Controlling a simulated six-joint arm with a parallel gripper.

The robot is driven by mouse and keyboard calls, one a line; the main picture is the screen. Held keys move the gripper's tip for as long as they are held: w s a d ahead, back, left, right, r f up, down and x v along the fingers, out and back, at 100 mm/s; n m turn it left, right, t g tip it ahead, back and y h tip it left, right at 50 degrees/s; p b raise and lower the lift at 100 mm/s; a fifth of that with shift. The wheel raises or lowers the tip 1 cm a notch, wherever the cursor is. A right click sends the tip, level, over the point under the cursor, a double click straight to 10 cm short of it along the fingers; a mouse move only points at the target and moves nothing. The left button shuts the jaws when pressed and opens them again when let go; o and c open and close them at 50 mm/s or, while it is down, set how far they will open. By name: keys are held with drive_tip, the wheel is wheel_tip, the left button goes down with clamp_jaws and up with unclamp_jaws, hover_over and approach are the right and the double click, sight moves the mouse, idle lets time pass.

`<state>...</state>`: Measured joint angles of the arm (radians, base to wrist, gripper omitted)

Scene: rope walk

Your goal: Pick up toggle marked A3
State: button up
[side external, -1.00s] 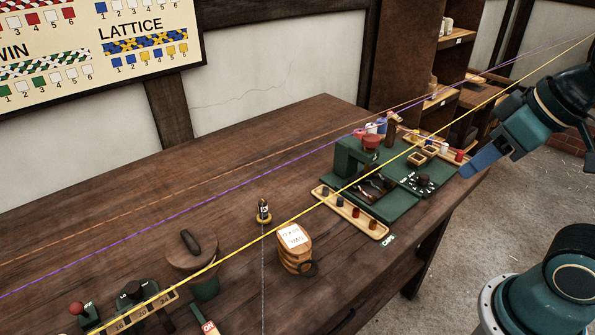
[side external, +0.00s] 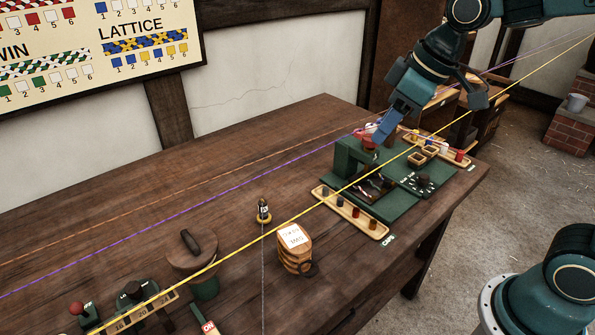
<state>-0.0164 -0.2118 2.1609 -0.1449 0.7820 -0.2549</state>
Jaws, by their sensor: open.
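No marking A3 can be read in this view, so I cannot tell which piece is the toggle. Several small dark and pale pieces (side external: 374,187) lie in a dark tray beside the green press (side external: 352,158); they are too small to identify. My gripper (side external: 386,128) is open, with its blue end above and behind the press, near a red knob (side external: 369,142). I see nothing held in it. The gripper hides part of the items at the back of the bench.
A wooden caps tray (side external: 350,212) lies in front of the press. A wooden block (side external: 294,250), a small dark post (side external: 264,212) and a lidded round pot (side external: 192,252) stand leftward. Yellow (side external: 230,254) and purple (side external: 150,227) strands cross the bench. The bench's left middle is mostly clear.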

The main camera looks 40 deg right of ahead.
drive_tip(key=w+a+f+n+g+y, duration=0.1)
drive_tip(key=w+a+f+n, duration=0.15)
drive_tip(key=w, duration=0.35)
drive_tip(key=w+a+f+n, duration=0.1)
drive_tip(key=w+f, duration=0.3)
drive_tip(key=w, duration=0.3)
drive_tip(key=n+g+y, duration=0.1)
drive_tip(key=n, duration=0.2)
approach(263, 202)
drive_tip(key=r, duration=0.1)
drive_tip(key=shift+s+d+r, duration=0.1)
drive_tip(key=shift+s+d, duration=0.15)
drive_tip(key=shift+d, duration=0.2)
drive_tip(key=shift+x, duration=4.3)
drive_tip(key=shift+a, duration=0.1)
drive_tip(key=shift+x, duration=2.55)
drive_tip(key=shift+w+a, duration=0.1)
drive_tip(key=shift+c, duration=0.2)
